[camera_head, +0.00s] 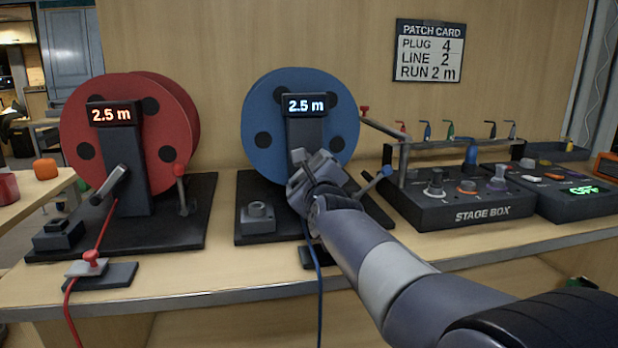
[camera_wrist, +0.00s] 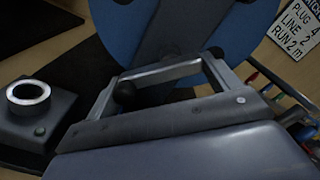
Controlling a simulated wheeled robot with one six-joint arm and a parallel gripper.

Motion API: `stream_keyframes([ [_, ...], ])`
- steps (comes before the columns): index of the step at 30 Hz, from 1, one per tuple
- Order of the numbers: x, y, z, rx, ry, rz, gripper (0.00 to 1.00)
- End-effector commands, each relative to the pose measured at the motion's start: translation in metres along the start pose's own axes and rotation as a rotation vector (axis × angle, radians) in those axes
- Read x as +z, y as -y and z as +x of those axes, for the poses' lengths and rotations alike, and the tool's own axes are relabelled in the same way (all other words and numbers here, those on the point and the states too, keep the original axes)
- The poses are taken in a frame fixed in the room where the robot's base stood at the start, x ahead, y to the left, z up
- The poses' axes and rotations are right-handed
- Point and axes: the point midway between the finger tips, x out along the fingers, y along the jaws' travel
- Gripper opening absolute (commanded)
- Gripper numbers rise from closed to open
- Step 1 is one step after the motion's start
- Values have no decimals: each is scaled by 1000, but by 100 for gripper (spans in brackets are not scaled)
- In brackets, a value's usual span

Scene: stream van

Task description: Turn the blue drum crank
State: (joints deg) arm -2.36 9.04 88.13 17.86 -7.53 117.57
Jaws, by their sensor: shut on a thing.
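The blue drum (camera_head: 262,112) stands upright on its dark base at the middle of the bench. Its display (camera_head: 305,105) reads 2.5 m. My gripper (camera_head: 302,170) is in front of the drum's dark post, below the display, and is shut on the blue drum crank. The gripper hides most of the crank in the head view. In the wrist view, a dark rounded crank knob (camera_wrist: 124,93) shows at the gripper's frame, with the blue drum face (camera_wrist: 120,30) behind it. The patch card (camera_head: 430,52) on the wall reads plug 4, line 2, run 2 m.
A red drum (camera_head: 75,140) with its own crank (camera_head: 110,185) stands left, also showing 2.5 m. The stage box (camera_head: 460,205) stands further right. A round-topped block (camera_head: 257,216) sits on the blue drum's base.

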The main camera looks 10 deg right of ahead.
Motion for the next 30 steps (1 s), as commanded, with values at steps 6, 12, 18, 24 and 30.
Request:
stream_keyframes([
  [6,0,1,0,-1,0,1,62],
  [12,0,1,0,-1,0,0,93],
  [18,0,0,0,-1,0,0,100],
  [24,0,1,-4,-1,0,0,100],
  [30,1,1,-28,-2,1,1,100],
])
